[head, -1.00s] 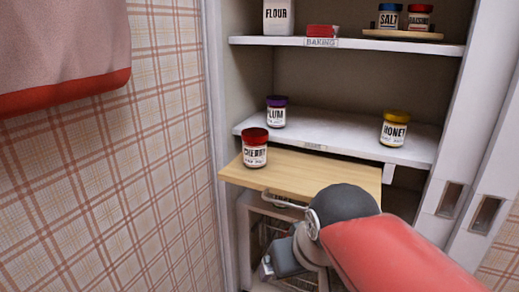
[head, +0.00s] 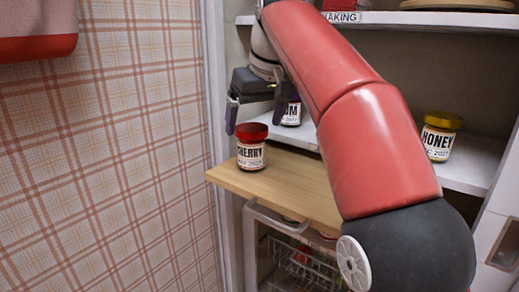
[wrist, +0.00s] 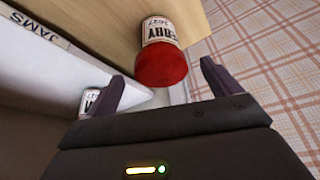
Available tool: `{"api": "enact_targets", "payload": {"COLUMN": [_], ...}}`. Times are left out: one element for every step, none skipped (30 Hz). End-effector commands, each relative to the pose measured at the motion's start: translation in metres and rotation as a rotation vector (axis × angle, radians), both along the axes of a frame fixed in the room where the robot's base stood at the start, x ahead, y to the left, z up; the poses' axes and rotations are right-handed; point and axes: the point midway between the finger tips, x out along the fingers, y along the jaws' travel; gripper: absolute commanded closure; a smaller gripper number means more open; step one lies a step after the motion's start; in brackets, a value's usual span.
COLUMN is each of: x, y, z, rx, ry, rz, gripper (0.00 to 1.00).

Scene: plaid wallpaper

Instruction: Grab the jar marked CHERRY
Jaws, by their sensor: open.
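The CHERRY jar (head: 251,155) has a red lid and a white label. It stands upright on the pulled-out wooden board (head: 285,185), near its left end. In the wrist view the jar (wrist: 162,50) shows its red lid, ahead of and roughly between my fingers. My gripper (head: 254,115) is open and empty, just above and behind the jar's lid in the head view. Its two fingers (wrist: 165,85) are spread apart in the wrist view. I cannot tell whether any finger touches the jar.
The PLUM jar (head: 292,112) stands on the white shelf behind, partly hidden by my arm. The HONEY jar (head: 438,138) is on that shelf at right. A shelf label reads JAMS (wrist: 40,32). The plaid wall (head: 130,140) is close on the left. A wire basket (head: 300,262) lies below the board.

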Motion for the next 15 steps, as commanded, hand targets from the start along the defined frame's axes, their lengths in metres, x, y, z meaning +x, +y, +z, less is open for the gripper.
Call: {"api": "enact_targets", "payload": {"x": [0.002,0.003,0.004,0.005,0.006,0.007,0.007,0.008,0.01,0.011,0.012,0.014,0.015,0.017,0.019], "y": [0.001,0.002,0.002,0.003,0.003,0.004,0.004,0.004,0.005,0.006,0.007,0.008,0.009,0.009,0.01], "z": [-0.009,-0.012,-0.016,-0.019,-0.021,-0.023,-0.025,-0.028,-0.033,-0.037,-0.042,-0.049,-0.054,-0.057,-0.062], "rx": [-0.001,-0.001,-0.001,0.0,0.0,0.0,0.0,-0.001,0.0,0.0,0.0,-0.001,-0.001,0.0,0.0], "ry": [0.003,0.003,0.002,0.001,0.001,0.001,0.001,0.002,0.001,0.001,0.001,0.002,0.002,0.001,0.001], "rz": [0.0,0.0,0.0,-0.001,-0.001,-0.001,-0.001,-0.001,-0.001,-0.001,-0.001,-0.001,-0.001,-0.001,-0.002], "gripper": [0.11,0.11,0.11,0.11,0.11,0.11,0.11,0.11,0.11,0.11,0.11,0.11,0.11,0.11,0.11]}}
